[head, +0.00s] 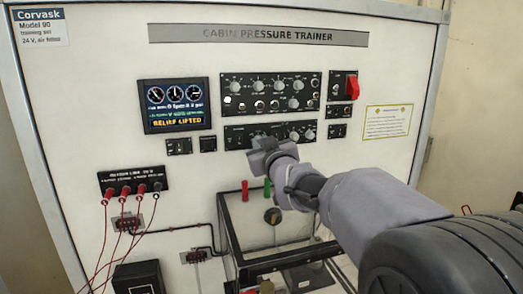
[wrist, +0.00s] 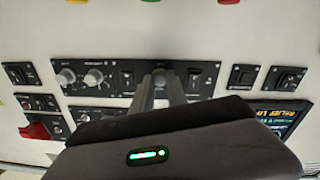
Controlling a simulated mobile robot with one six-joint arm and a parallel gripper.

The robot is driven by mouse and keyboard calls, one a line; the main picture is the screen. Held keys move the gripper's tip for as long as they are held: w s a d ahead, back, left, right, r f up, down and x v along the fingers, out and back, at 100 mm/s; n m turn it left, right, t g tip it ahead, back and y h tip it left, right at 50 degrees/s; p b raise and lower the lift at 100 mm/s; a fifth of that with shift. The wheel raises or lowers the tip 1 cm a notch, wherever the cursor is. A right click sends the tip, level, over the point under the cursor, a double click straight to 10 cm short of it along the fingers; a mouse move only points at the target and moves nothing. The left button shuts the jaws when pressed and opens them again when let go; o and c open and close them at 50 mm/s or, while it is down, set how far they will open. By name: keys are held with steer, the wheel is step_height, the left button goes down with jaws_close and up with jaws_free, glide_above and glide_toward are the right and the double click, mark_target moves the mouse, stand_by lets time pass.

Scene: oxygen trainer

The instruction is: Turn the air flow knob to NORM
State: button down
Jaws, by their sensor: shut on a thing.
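My gripper (head: 262,148) is at the narrow black control strip (head: 240,133) below the larger control panel. In the wrist view my gripper (wrist: 160,88) has its two fingers close together on a small dark knob (wrist: 160,75) on that strip. The fingers hide most of this knob, so I cannot tell where it points. Its label is too small to read, so I cannot confirm it is the air flow knob or see a NORM mark. Two grey knobs (wrist: 80,77) sit on the same strip, left of my fingers in the wrist view.
The larger panel (head: 270,94) above holds several knobs. A red switch cover (head: 353,87) is at right. The display (head: 175,105) at left reads RELIEF LIFTED. Red and green pieces (head: 245,190) stand near a dark-framed clear box (head: 235,245) below. Red leads (head: 125,191) hang at left.

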steer(key=shift+n+b, duration=3.5)
steer(key=shift+n, duration=0.6)
steer(key=c, duration=1.3)
jaws_free()
steer(key=v, duration=1.7)
steer(key=shift+s+d+f, duration=0.15)
steer(key=shift+s+f, duration=0.05)
